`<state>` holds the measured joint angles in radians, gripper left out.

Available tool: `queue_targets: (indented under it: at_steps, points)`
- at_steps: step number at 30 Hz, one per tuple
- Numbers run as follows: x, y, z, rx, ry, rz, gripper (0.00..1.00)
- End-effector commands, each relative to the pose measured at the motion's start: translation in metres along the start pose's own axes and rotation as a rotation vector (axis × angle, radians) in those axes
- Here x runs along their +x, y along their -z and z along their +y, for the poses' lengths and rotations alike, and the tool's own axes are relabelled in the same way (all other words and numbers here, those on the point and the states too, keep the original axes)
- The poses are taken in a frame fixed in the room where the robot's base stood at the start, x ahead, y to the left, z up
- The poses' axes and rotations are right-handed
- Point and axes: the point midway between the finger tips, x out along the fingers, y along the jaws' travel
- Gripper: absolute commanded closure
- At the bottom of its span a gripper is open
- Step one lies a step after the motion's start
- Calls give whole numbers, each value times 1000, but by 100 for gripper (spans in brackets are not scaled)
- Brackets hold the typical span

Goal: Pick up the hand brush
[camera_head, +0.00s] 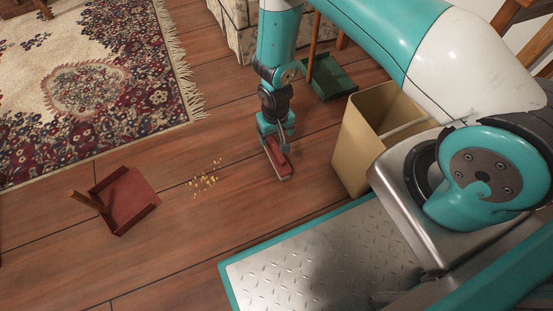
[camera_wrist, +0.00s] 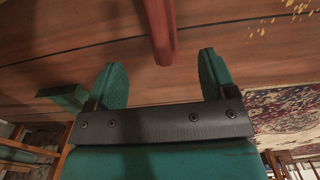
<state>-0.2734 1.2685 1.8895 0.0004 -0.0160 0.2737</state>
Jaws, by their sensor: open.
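The hand brush (camera_head: 283,168) is red and lies on the wooden floor, directly below my gripper (camera_head: 275,136) in the head view. My gripper points down, and its fingers hide part of the brush. In the wrist view, the red brush handle (camera_wrist: 160,30) comes down from the top edge. Its end appears between the tips of the two green fingers of my gripper (camera_wrist: 166,72), with a gap on each side. The jaws are open and hold nothing. The brush's bristles are not clearly visible.
A tan bin (camera_head: 352,148) stands right of the brush, close to my arm. A green dustpan (camera_head: 331,80) lies behind. Yellow crumbs (camera_head: 206,180) and a red dustpan (camera_head: 127,197) lie left on the floor. A patterned rug (camera_head: 90,90) covers the upper left.

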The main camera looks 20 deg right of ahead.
Motion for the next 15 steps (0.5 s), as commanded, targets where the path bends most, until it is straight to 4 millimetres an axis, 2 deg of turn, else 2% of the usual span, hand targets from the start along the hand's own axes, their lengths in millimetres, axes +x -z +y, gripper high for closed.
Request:
queue_targets:
  at_steps: [1, 6, 15]
  points:
    - [20, 0, 0, 0, 0, -1, 22]
    - [46, 0, 0, 0, 1, 0, 22]
    - [61, -1, 0, 0, 1, 0, 22]
